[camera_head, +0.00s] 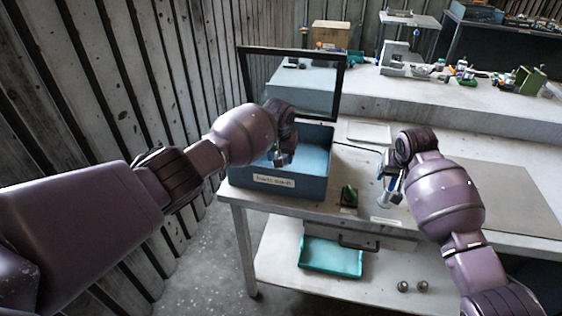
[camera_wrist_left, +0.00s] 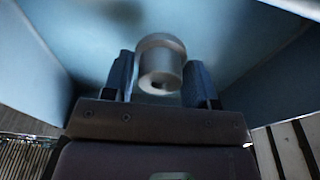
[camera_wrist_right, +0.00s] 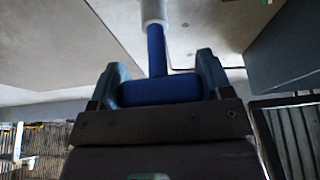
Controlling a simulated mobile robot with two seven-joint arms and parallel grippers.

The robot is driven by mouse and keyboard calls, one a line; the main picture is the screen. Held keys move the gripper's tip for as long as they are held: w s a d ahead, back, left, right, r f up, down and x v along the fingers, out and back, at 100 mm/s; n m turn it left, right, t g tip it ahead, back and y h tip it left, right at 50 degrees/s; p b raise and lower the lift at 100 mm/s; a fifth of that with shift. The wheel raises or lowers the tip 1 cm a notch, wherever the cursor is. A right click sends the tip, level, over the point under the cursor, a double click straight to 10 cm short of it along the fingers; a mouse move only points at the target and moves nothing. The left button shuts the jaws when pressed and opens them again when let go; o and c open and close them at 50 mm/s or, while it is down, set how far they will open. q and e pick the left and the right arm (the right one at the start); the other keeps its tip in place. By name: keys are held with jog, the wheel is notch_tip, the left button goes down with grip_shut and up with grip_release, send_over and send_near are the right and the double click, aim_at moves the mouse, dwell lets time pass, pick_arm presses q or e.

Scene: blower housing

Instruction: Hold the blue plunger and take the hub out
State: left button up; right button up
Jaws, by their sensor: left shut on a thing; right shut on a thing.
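My left gripper (camera_head: 281,162) is over the inside of the blue box. In the left wrist view my left gripper (camera_wrist_left: 160,80) is shut on a grey stepped round part, which looks like the hub (camera_wrist_left: 160,62), with a dark hole in its end. My right gripper (camera_head: 390,172) is over the table, right of the box. In the right wrist view my right gripper (camera_wrist_right: 158,85) is shut on the crossbar of the blue plunger (camera_wrist_right: 160,90). The plunger's blue stem runs into a pale cylinder (camera_wrist_right: 154,12). That cylinder (camera_head: 384,198) also shows below the right gripper.
The blue box (camera_head: 262,182) has a label on its front and a dark upright frame (camera_head: 342,90) behind it. A teal tray (camera_head: 330,258) is on the shelf below. Clutter stands on the back bench.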

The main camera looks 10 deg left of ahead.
pick_arm(q)
notch_tip(320, 180, up, 10)
jog(key=shift+r, duration=0.25)
dwell(0.4)
jog(key=s, duration=1.4)
dwell(0.4)
